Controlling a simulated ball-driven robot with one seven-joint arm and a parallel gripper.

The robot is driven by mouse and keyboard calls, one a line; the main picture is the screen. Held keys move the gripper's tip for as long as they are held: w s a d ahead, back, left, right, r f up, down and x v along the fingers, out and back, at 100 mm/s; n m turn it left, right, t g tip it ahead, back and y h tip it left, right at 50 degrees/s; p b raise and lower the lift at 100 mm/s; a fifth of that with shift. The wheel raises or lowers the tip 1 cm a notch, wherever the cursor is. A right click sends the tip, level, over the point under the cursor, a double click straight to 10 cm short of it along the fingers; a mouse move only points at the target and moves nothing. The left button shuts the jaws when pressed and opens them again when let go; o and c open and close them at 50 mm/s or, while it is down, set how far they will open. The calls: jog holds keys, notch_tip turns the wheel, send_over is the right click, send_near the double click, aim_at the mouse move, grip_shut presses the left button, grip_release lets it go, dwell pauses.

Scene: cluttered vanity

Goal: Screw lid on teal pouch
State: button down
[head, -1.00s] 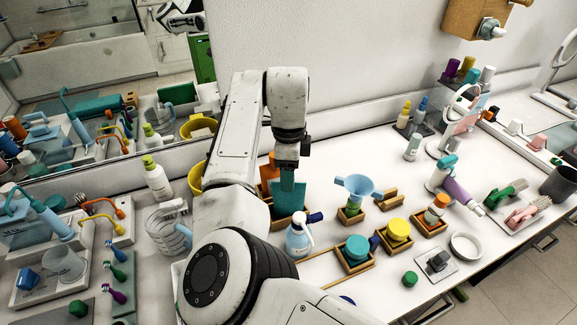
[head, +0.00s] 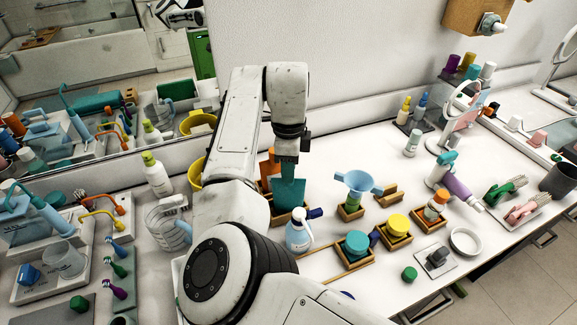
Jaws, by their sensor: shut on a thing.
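The teal pouch (head: 288,193) stands upright in a small wooden holder (head: 281,216) at the middle of the counter, close to the wall. My gripper (head: 287,174) points straight down at the pouch's top edge and is shut there. The lid is hidden by the fingers, and the gripper looks shut on it at the top of the pouch. I cannot tell how far the lid sits on the spout.
A white-topped blue pump bottle (head: 299,234) stands just in front of the pouch, and an orange item (head: 268,163) behind. A blue funnel (head: 358,183), yellow lid (head: 397,224) and teal round lid (head: 356,243) sit in wooden holders at right. A green cap (head: 409,273) lies loose.

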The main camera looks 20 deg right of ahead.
jog(key=shift+m, duration=2.3)
jog(key=shift+m, duration=0.7)
jog(key=m, duration=0.3)
jog(key=shift+m, duration=0.4)
jog(key=shift+m+b, duration=0.3)
jog(key=shift+m, duration=1.1)
jog(key=c, duration=0.8)
grip_release()
